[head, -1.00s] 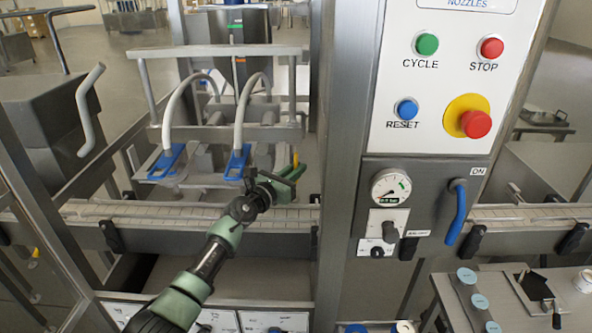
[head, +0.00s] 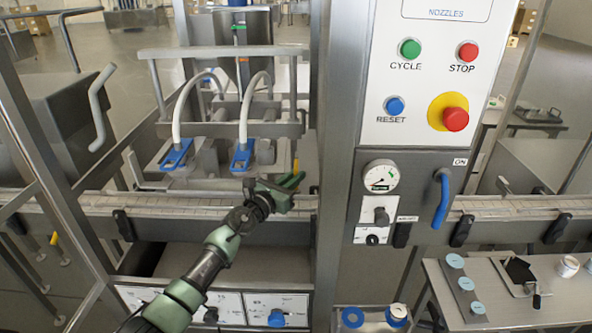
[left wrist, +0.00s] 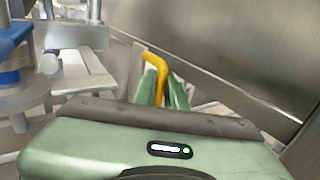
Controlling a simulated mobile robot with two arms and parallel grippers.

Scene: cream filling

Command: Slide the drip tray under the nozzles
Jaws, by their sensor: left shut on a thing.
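A yellow handle (head: 295,166) stands at the right side of the filling bay, right of the two blue nozzles (head: 242,156) (head: 176,155). My left gripper (head: 290,182) is at this handle. In the left wrist view the yellow handle (left wrist: 154,61) bends over and runs down between the two green fingers (left wrist: 164,88), which are shut on it. The drip tray itself cannot be made out clearly; my gripper and the frame hide the handle's lower end. My right gripper is not in view.
A steel post and the control panel (head: 425,75) stand close to the right. A side table (head: 570,300) with blue-topped discs is at the lower right.

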